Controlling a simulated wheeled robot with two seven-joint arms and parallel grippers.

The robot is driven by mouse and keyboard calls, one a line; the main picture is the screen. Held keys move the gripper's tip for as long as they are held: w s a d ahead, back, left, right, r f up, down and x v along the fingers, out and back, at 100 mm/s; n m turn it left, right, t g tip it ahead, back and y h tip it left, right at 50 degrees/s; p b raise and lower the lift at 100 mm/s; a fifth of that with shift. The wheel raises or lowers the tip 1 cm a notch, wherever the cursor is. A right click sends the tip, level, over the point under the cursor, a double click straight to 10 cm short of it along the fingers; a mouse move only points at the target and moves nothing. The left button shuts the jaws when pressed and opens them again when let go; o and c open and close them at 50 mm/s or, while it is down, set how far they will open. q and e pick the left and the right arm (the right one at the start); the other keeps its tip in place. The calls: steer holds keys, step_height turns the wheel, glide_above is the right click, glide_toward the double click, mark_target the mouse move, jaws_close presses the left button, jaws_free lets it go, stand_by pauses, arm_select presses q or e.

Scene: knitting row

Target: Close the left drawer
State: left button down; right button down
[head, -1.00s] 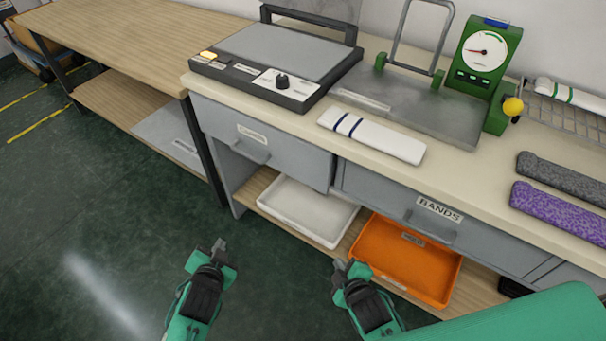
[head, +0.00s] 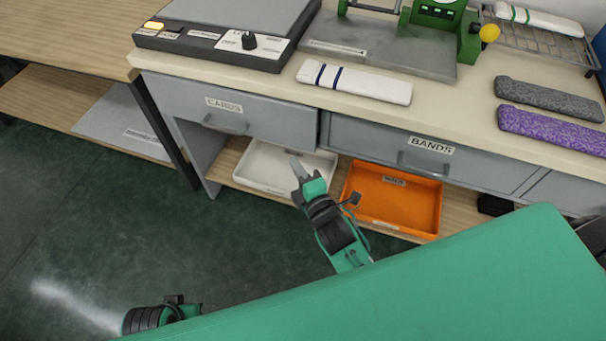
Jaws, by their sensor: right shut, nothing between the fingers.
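The left drawer (head: 240,115), a grey front labelled CARDS with a bar handle (head: 226,126), is under the worktop on the left. Its front stands out a little from the cabinet, with its right edge proud of the neighbouring drawer. My right gripper (head: 297,167) is shut and empty. In the picture it is below the drawer's right end, in front of the white tray, and appears apart from the drawer. Part of my left wrist shows at the bottom left, but its fingers are not visible.
The BANDS drawer (head: 400,149) to the right looks shut. A white tray (head: 255,168) and an orange tray (head: 395,211) sit on the shelf below. The worktop (head: 450,110) holds a banded white knit (head: 355,83). Open floor lies at the left.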

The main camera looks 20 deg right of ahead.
steer(key=w, duration=0.5)
steer(key=w+d, duration=0.1)
steer(key=w, duration=0.1)
steer(key=shift+w, duration=0.2)
arm_select(q)
steer(key=shift+r, duration=0.25)
arm_select(e)
steer(key=shift+w+d, duration=0.3)
